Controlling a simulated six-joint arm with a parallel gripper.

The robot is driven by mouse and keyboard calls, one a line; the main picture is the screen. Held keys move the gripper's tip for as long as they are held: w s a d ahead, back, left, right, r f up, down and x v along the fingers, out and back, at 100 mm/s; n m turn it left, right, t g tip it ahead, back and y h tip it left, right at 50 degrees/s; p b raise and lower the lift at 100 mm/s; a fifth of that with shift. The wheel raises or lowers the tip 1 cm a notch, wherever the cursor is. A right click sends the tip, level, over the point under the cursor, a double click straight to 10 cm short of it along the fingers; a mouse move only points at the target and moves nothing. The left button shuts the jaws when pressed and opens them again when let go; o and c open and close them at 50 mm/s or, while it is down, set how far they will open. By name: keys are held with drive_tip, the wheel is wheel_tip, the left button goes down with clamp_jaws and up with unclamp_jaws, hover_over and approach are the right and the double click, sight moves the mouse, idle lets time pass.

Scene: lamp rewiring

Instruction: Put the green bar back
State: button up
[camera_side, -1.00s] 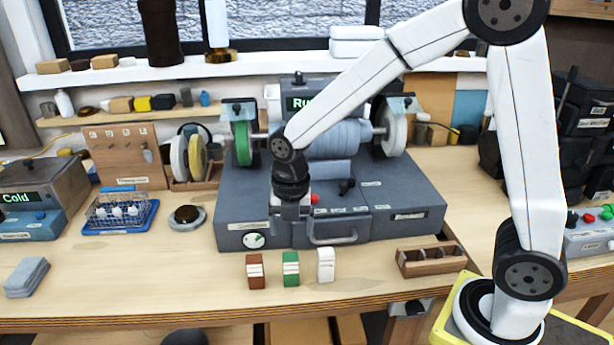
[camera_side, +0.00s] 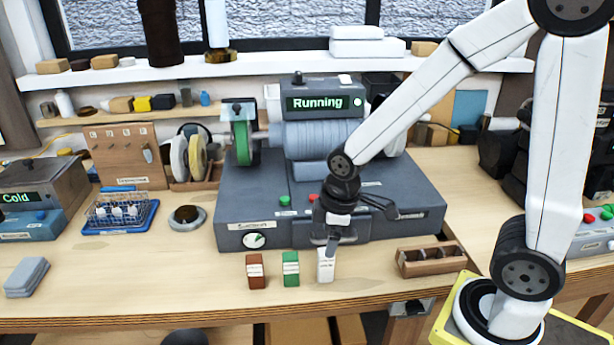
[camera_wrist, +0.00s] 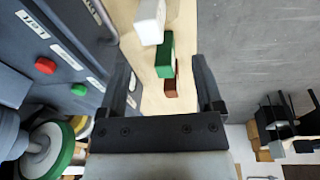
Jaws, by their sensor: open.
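The green bar (camera_side: 291,268) stands upright on the bench between the brown bar (camera_side: 255,271) and the white bar (camera_side: 326,266). It has a pale band. My gripper (camera_side: 332,246) is open, above and slightly behind the white bar, to the right of the green one; from this side I cannot tell whether it touches the white bar. In the wrist view, the green bar (camera_wrist: 164,57) shows between the open fingers (camera_wrist: 162,62), with the white bar (camera_wrist: 150,22) above and the brown bar (camera_wrist: 170,80) below. Nothing is held.
A grey machine (camera_side: 230,205) with a "Running" screen (camera_side: 317,103), grinding wheels and buttons stands just behind the bars. A wooden rack (camera_side: 432,262) with several slots stands at right. The bench's front edge is close. Bare bench lies left of the brown bar.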

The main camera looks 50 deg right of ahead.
drive_tip(key=s+m, duration=0.1)
drive_tip(key=m, duration=0.1)
drive_tip(key=s+d+m, duration=0.1)
drive_tip(key=m, duration=0.2)
drive_tip(key=s+m, duration=0.1)
drive_tip(key=m, duration=0.2)
drive_tip(key=shift+d+f+t, duration=0.2)
drive_tip(key=shift+f+t, duration=0.2)
idle(0.6)
